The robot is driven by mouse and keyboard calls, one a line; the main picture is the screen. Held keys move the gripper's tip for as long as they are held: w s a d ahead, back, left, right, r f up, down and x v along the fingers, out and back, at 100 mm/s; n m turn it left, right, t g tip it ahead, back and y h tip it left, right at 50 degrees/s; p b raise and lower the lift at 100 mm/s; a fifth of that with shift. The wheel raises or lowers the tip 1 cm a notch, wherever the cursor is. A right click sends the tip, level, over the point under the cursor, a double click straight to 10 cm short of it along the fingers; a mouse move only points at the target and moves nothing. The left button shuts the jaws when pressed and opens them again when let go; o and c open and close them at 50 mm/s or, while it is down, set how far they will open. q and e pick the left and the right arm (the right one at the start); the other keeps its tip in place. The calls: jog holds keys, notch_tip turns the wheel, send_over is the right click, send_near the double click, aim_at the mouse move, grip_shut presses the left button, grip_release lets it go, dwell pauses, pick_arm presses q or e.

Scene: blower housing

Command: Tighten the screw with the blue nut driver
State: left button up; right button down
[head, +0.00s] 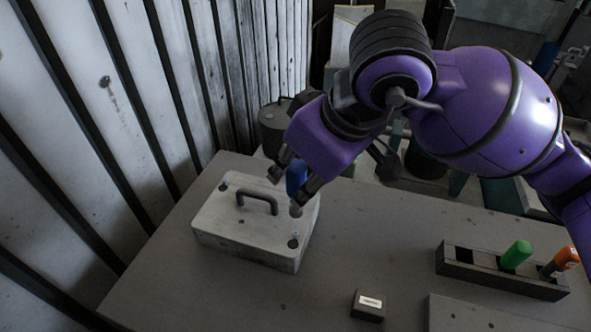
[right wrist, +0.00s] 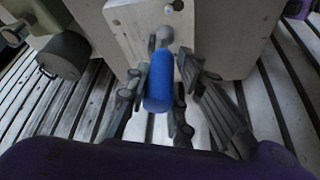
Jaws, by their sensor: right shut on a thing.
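The blue nut driver (head: 296,178) is gripped by my right gripper (head: 287,190) at the back right part of the pale blower housing (head: 225,222). In the right wrist view the blue handle (right wrist: 158,84) sits between both fingers. Its grey end points at the housing face (right wrist: 235,40); I cannot tell whether it touches a screw. The housing has a dark arched handle (head: 258,199) on top. A dark round screw spot (head: 293,243) shows at its front right corner, and another (head: 223,187) at its back left corner. My left gripper is not in view.
A dark rack (head: 480,277) at the right holds a green-handled driver (head: 516,254) and an orange-handled one (head: 565,260). A small labelled box (head: 368,305) and a grey plate (head: 465,314) lie near the front. The table (head: 350,250) is clear between housing and rack.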

jog(key=shift+f, duration=0.65)
notch_tip(320, 180, down, 2)
jog(key=shift+f+b, duration=0.25)
jog(key=shift+b, duration=0.15)
jog(key=shift+f+b, duration=0.65)
jog(key=shift+f, duration=0.25)
jog(key=shift+r, duration=0.1)
jog(key=shift+f+b, duration=0.35)
jog(key=shift+b, duration=0.05)
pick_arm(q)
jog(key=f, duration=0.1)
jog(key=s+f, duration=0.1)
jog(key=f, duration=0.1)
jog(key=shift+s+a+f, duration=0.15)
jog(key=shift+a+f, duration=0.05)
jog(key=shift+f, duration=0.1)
pick_arm(e)
jog(key=shift+b, duration=0.35)
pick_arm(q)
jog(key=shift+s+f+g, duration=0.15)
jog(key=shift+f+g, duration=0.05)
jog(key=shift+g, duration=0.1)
